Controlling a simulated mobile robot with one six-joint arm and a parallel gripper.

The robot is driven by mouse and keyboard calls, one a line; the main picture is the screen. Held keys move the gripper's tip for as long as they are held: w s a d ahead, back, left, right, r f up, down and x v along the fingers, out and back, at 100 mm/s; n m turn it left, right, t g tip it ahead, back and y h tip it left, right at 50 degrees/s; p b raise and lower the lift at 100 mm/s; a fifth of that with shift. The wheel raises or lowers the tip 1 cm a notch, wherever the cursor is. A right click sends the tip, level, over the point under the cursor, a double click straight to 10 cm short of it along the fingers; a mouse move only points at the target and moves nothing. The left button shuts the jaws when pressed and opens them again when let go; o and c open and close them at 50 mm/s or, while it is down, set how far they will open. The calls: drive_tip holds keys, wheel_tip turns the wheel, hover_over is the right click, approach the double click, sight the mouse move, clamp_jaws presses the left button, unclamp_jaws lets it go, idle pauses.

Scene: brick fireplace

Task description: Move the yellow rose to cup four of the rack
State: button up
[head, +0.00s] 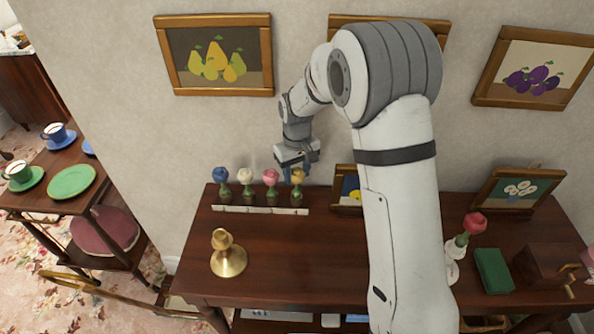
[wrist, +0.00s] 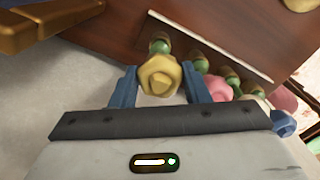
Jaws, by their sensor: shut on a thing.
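The yellow rose (head: 297,175) stands upright at the right end of a rack (head: 258,209) on the dark wooden table, with its stem down at the rightmost cup. In the wrist view the yellow rose (wrist: 160,75) sits between the two blue fingers of my gripper (wrist: 160,87). My gripper (head: 297,168) is shut on it from above and behind. A blue rose (head: 220,175), a white rose (head: 245,176) and a pink rose (head: 270,178) fill the other cups to the left. The cup under the yellow rose is partly hidden in the wrist view.
A brass candlestick (head: 228,256) stands in front of the rack. A red rose in a white vase (head: 453,262), a green book (head: 493,270) and a wooden box (head: 546,265) are at the right. A small picture (head: 347,189) leans on the wall beside the rack.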

drive_tip(key=shift+f+b, duration=0.3)
drive_tip(key=shift+f, duration=0.2)
drive_tip(key=o, duration=0.9)
drive_tip(key=shift+r, duration=0.1)
wheel_tip(320, 180, up, 8)
drive_tip(key=shift+f+b, duration=0.1)
drive_tip(key=shift+b, duration=0.25)
